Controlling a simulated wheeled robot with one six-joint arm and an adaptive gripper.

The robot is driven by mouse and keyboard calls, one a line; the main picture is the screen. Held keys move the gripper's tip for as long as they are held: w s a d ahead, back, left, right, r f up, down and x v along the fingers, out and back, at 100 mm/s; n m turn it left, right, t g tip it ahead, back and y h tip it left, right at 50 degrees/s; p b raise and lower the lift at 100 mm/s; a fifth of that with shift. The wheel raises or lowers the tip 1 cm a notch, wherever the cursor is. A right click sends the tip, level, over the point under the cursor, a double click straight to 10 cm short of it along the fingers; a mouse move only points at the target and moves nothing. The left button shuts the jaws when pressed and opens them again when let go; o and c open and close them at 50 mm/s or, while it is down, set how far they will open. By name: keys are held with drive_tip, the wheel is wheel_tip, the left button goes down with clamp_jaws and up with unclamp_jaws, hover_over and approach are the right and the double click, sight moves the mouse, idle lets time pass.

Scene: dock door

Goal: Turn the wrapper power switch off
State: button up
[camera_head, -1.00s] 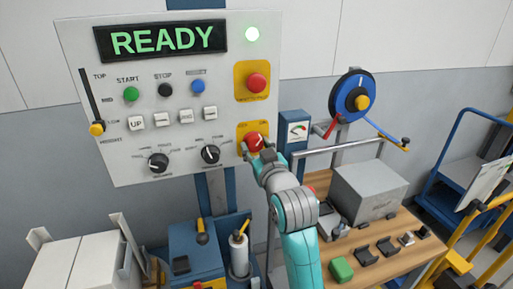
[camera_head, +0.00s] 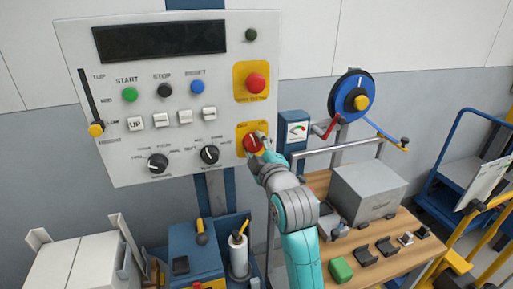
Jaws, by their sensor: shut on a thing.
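The wrapper power switch (camera_head: 252,143) is a red rotary knob on a yellow plate (camera_head: 242,128) at the lower right of the white control panel (camera_head: 110,76). My gripper (camera_head: 256,145) is at the knob and shut on it, with its fingers partly covering the knob and plate. The display (camera_head: 160,39) at the panel's top is dark. The round indicator lamp (camera_head: 251,34) beside it is unlit.
A red mushroom button (camera_head: 256,83) on a yellow plate sits just above the switch. Black dials (camera_head: 209,154) lie to its left. A blue gauge box (camera_head: 295,131) stands close on the right, above a wooden bench (camera_head: 395,249) with several small parts.

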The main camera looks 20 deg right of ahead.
drive_tip(key=n, duration=0.5)
drive_tip(key=shift+n, duration=0.4)
idle(0.4)
drive_tip(key=o, duration=1.2)
drive_tip(key=shift+c, duration=0.2)
drive_tip(key=s, duration=1.2)
